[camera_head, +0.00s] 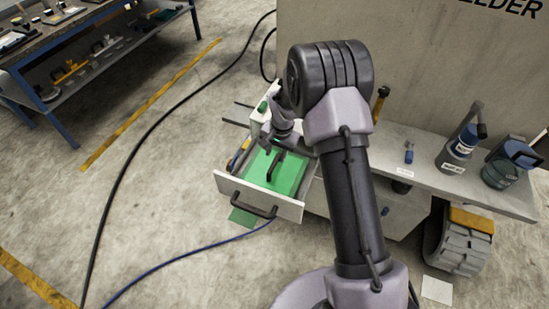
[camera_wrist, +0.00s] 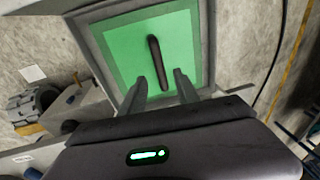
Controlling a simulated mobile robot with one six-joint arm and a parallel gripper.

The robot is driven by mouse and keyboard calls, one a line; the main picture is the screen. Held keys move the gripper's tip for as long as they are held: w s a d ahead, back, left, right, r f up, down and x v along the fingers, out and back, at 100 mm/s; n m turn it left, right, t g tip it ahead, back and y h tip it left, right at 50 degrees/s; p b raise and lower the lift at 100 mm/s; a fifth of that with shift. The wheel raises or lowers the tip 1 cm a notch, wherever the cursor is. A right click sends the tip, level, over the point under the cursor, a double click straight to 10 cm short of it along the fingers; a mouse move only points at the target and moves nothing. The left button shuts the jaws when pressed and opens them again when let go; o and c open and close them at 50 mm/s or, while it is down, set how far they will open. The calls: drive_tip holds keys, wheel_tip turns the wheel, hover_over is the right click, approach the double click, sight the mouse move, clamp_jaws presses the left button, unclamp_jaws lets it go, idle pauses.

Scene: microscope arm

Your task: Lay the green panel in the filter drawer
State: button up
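The green panel (camera_head: 288,175) lies inside the open filter drawer (camera_head: 228,184), with a black bar handle on its top. In the wrist view the panel (camera_wrist: 185,50) looks flat, with a darker green band along its left and top sides inside the drawer's grey wall (camera_wrist: 91,45). My gripper (camera_head: 270,146) is over the back part of the drawer. In the wrist view its two fingers are apart and empty, one on each side of the near end of the handle (camera_wrist: 154,50), with gaps showing. Their height above the panel is hard to tell.
The drawer front's black handle (camera_head: 255,206) faces the floor area. A grey bench top (camera_head: 430,180) with bottles (camera_head: 460,145) is on the right. A green patch (camera_head: 243,217) lies on the floor below the drawer. Cables cross the open floor on the left.

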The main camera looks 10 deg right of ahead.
drive_tip(key=s+a+r+t, duration=0.1)
drive_tip(key=s+r, duration=0.3)
drive_tip(key=r, duration=0.8)
drive_tip(key=s+r+t, duration=0.1)
drive_tip(key=s+r, duration=0.4)
drive_tip(key=r, duration=0.6)
drive_tip(key=s+a+r+n, duration=0.1)
drive_tip(key=s+r, duration=0.2)
drive_tip(key=s, duration=0.4)
drive_tip(key=s+a+r+n+t+y, duration=0.1)
drive_tip(key=s+r, duration=0.2)
drive_tip(key=s, duration=0.5)
drive_tip(key=s+a+r+t, duration=0.1)
drive_tip(key=s+r, duration=0.2)
drive_tip(key=s, duration=0.5)
drive_tip(key=shift+a+r+n+p, duration=0.15)
drive_tip(key=shift+r+n+p, duration=0.15)
drive_tip(key=shift+n+p, duration=0.1)
drive_tip(key=shift+s, duration=0.1)
